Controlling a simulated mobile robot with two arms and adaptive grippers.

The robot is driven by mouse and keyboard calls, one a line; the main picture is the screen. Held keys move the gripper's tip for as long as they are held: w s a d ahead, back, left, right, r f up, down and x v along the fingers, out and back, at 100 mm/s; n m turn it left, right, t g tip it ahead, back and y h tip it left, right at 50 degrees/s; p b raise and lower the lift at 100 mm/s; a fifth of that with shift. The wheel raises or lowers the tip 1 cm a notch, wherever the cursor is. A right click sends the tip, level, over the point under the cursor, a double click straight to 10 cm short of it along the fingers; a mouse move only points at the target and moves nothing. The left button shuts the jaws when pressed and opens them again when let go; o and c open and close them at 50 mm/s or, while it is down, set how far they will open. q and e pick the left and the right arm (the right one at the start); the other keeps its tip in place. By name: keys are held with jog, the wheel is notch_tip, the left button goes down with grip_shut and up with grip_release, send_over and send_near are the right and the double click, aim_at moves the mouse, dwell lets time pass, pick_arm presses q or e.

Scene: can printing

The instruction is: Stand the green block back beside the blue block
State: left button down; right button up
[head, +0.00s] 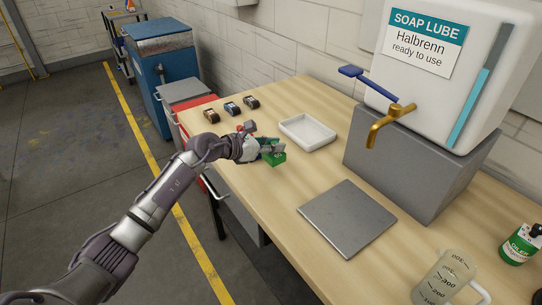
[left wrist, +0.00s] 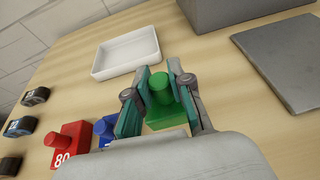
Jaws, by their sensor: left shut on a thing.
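The green block (head: 276,158) has a round green knob on a square base, and it also shows in the left wrist view (left wrist: 161,92). My left gripper (head: 268,148) is shut on it, with one finger on each side of the knob in the left wrist view (left wrist: 159,98). I cannot tell whether its base touches the table. The blue block (left wrist: 104,130) stands to the left of the gripper in the left wrist view, partly hidden by it. A red block (left wrist: 70,143) marked 80 stands just left of the blue one. My right gripper is not in view.
A white tray (head: 308,146) lies behind the green block on the wooden table. Three small dark items (head: 231,108) sit at the far left. A grey plate (head: 347,219) lies in front of the soap container's grey stand (head: 400,165). A beaker (head: 440,285) is at the front right.

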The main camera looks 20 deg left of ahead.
aim_at(265, 157)
pick_arm(q)
jog(key=shift+s+a+f, duration=0.15)
jog(key=shift+a+f, duration=0.3)
notch_tip(265, 157, down, 2)
jog(key=shift+f, duration=0.85)
jog(key=c, duration=1)
grip_release()
jog(key=shift+c, duration=0.2)
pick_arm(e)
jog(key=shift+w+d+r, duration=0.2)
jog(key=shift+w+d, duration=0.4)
pick_arm(q)
jog(key=shift+r, duration=0.1)
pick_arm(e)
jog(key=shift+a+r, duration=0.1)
